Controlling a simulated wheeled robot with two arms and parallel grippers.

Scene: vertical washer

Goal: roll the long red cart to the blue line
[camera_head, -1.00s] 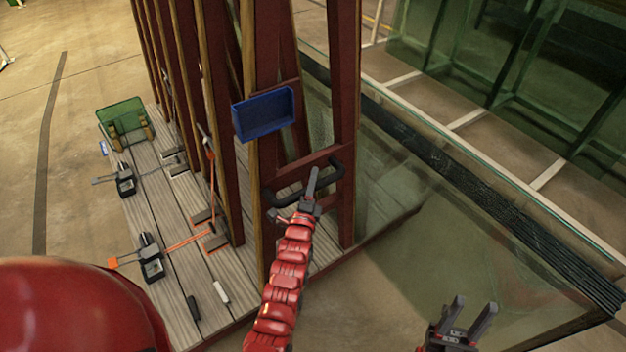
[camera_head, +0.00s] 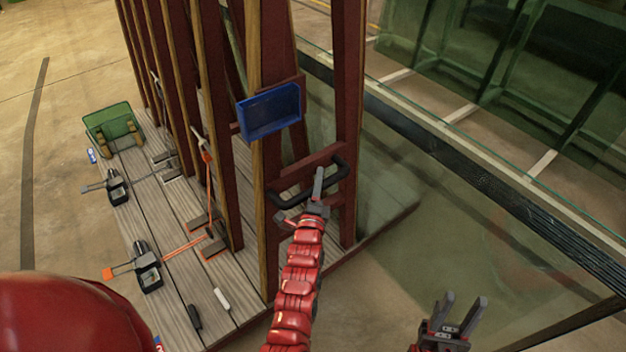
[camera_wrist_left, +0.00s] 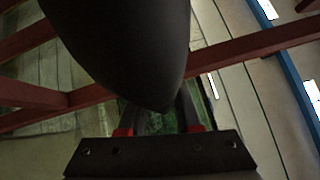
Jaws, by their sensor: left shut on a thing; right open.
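The long red cart has dark red upright posts (camera_head: 347,110) and a grey plank deck (camera_head: 180,240) at the left and middle of the head view. A black handle (camera_head: 338,170) is fixed at its near end. My left gripper (camera_head: 318,186) is shut on this handle; in the left wrist view the dark handle (camera_wrist_left: 125,45) fills the space between the fingers. My right gripper (camera_head: 461,316) is open and empty at the lower right, apart from the cart. I cannot make out a blue line on the floor.
A blue tray (camera_head: 270,112) hangs on the cart's end frame. Ratchet straps (camera_head: 148,266) and a green box (camera_head: 114,128) sit on the deck. A black-edged glass structure (camera_head: 480,185) runs along the cart's right. Open floor lies at the left, with a dark stripe (camera_head: 33,150).

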